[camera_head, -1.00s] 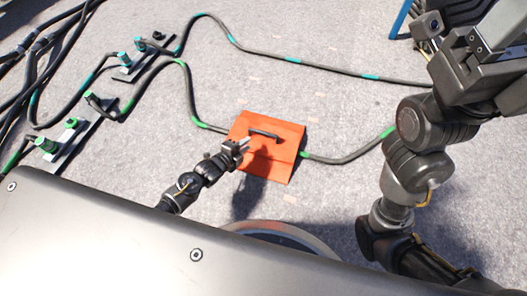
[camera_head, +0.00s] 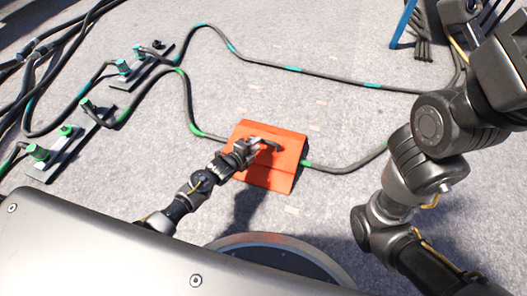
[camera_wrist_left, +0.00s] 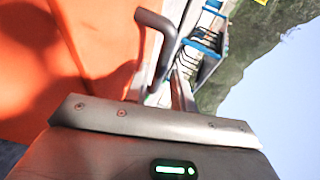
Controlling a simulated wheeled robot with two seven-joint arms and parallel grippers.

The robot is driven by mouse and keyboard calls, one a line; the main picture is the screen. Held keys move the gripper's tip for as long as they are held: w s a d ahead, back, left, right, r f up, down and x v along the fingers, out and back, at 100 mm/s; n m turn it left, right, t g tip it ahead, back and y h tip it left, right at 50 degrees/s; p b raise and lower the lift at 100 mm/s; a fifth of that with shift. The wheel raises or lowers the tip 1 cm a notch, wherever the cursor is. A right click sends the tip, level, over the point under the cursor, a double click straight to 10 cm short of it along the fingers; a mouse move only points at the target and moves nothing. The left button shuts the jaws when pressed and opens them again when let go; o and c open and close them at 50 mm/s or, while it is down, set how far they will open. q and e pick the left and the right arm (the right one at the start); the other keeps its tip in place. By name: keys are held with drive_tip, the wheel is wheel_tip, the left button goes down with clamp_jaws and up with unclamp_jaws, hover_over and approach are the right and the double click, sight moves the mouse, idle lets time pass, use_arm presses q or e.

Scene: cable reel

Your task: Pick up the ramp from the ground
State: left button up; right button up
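The ramp (camera_head: 285,176) is an orange-red, roughly square panel lying on the ground, with a black cable meeting it at its left and right sides. Its dark bar handle (camera_head: 271,143) is on top and partly hidden by my left gripper (camera_head: 252,148), which is at the handle's left end. In the left wrist view, the orange ramp surface (camera_wrist_left: 95,40) fills the left side. The handle (camera_wrist_left: 160,40) reaches down between the fingers of my left gripper (camera_wrist_left: 160,92), which look apart; contact cannot be told. My right arm is at the right; its gripper is not in view.
A black cable with green bands (camera_head: 345,168) runs along the ground, and another with blue bands (camera_head: 310,73) lies behind. Connector blocks (camera_head: 62,152) and bundled cables are at the left. A blue post (camera_head: 403,24) stands at the upper right. Grey ground around the ramp is mostly clear.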

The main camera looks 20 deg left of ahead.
sight(264, 141)
use_arm(q)
drive_tip(key=b+x, duration=0.3)
drive_tip(key=x, duration=0.1)
drive_tip(key=shift+w+d+f+b, duration=0.1)
drive_tip(key=shift+d+f+b, duration=0.1)
drive_tip(key=shift+d+b, duration=0.2)
drive_tip(key=shift+w+r, duration=0.1)
drive_tip(key=shift+w, duration=0.05)
drive_tip(key=shift+r, duration=0.1)
clamp_jaws()
idle(0.7)
drive_tip(key=shift+r, duration=0.15)
